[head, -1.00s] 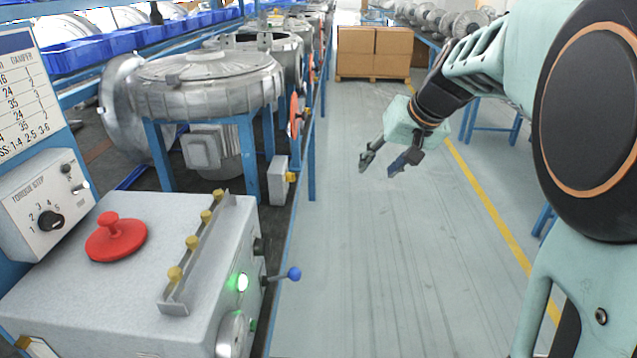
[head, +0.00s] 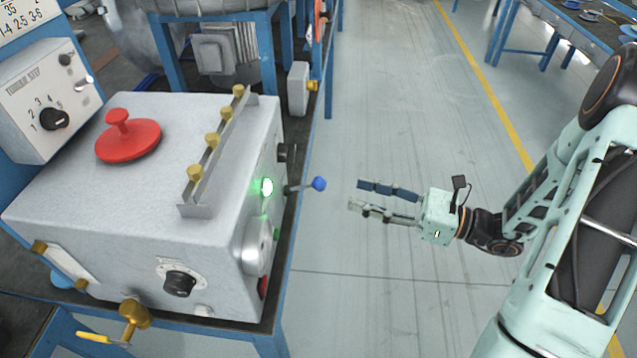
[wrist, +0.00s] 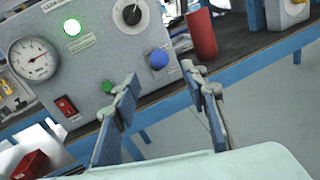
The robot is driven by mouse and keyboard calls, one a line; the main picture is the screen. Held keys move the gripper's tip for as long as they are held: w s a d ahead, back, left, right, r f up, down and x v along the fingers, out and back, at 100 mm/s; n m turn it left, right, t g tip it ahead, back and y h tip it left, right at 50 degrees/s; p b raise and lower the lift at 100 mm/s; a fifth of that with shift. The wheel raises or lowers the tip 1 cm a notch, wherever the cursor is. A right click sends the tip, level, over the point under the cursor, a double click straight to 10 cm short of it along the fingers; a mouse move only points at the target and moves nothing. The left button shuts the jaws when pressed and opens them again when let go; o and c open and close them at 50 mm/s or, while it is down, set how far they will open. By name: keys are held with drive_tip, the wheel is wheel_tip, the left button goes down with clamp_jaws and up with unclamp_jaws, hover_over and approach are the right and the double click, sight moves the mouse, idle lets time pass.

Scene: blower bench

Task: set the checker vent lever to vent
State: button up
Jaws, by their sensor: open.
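The checker is a grey box (head: 125,215) on the bench at the left in the head view. A lever with a blue ball knob (head: 319,184) sticks out of its right side, beside a lit green lamp (head: 267,187). In the wrist view the blue ball (wrist: 158,59) shows on the panel, just beyond the fingers. My gripper (head: 357,195) is open and empty, to the right of the blue knob, apart from it, with its fingers pointing toward it. In the wrist view my gripper (wrist: 160,82) has the ball between and beyond its fingertips. The lever's label is too small to read.
The panel also carries a gauge (wrist: 33,59), a black knob (wrist: 131,14), a green button (wrist: 108,86) and a red rocker switch (wrist: 66,106). A red cylinder (wrist: 201,34) stands beside the box. The aisle floor (head: 400,285) is clear.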

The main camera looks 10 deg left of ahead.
sight(320, 184)
drive_tip(key=a, duration=0.3)
drive_tip(key=w+a, duration=0.1)
drive_tip(key=a, duration=0.2)
drive_tip(key=w+a, duration=0.1)
drive_tip(key=a, duration=0.3)
drive_tip(key=shift+b, duration=0.3)
drive_tip(key=shift+c, duration=0.5)
clamp_jaws()
